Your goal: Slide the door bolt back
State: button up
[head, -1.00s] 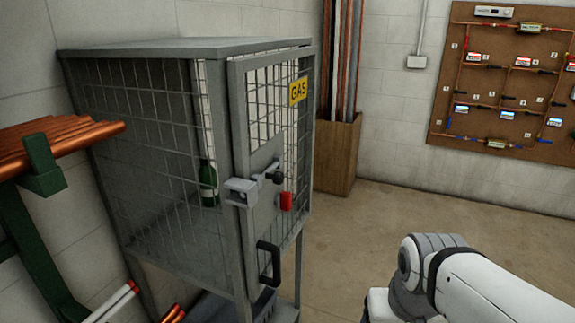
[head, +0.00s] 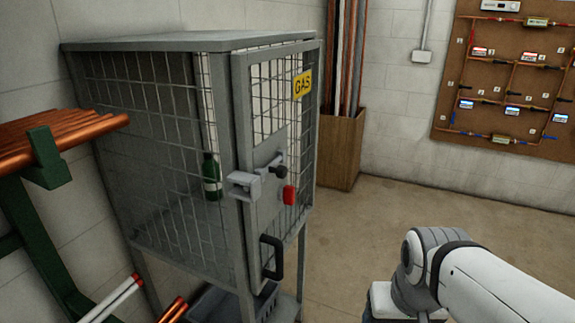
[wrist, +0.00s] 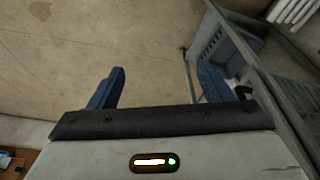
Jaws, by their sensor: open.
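The grey mesh gas cage (head: 235,41) stands left of centre in the head view, with its framed door (head: 241,140) shut or nearly so. The door bolt (head: 279,172) sits at mid-height on the door and has a dark round knob. A grey block-like keeper (head: 244,186) is on the post to its left. I cannot tell whether the bolt's end is inside it. My gripper (wrist: 158,85) shows in the wrist view with its blue fingers wide apart and nothing between them. It is clear of the bolt, over floor. The bolt is not visible in the wrist view.
A red tag or padlock (head: 289,195) hangs below the knob, and a black door handle (head: 271,257) is lower. A green bottle (head: 211,178) stands inside the cage. Copper pipes (head: 70,138) on a green rack jut in at left. Floor (head: 355,245) right of the cage is clear.

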jog(key=shift+a, duration=0.25)
jog(key=shift+c, duration=1.4)
jog(key=a+m+y, duration=0.1)
jog(key=a+m, duration=0.1)
jog(key=w+a+m+g+y, duration=0.1)
jog(key=y, duration=0.1)
jog(key=w+a+m+g+y, duration=0.1)
jog(key=a+m, duration=0.1)
jog(key=shift+w+a+r+m, duration=0.25)
jog(key=shift+a+r+m, duration=0.05)
jog(key=shift+a+r, duration=0.1)
jog(key=shift+c, duration=1.3)
jog(key=m+t+y+p, duration=0.1)
jog(key=m+t+y, duration=0.5)
jog(key=m+y, duration=0.85)
send_near(285, 172)
jog(key=a+r+m+h, duration=0.1)
jog(key=r+m+h, duration=0.1)
jog(key=shift+y, duration=0.25)
jog(key=x, duration=0.2)
jog(key=p+x, duration=0.1)
jog(key=x, duration=0.4)
jog(key=shift+w+a+f, duration=0.15)
jog(key=shift+w+f, duration=0.05)
jog(key=shift+f, duration=0.15)
grip_shut()
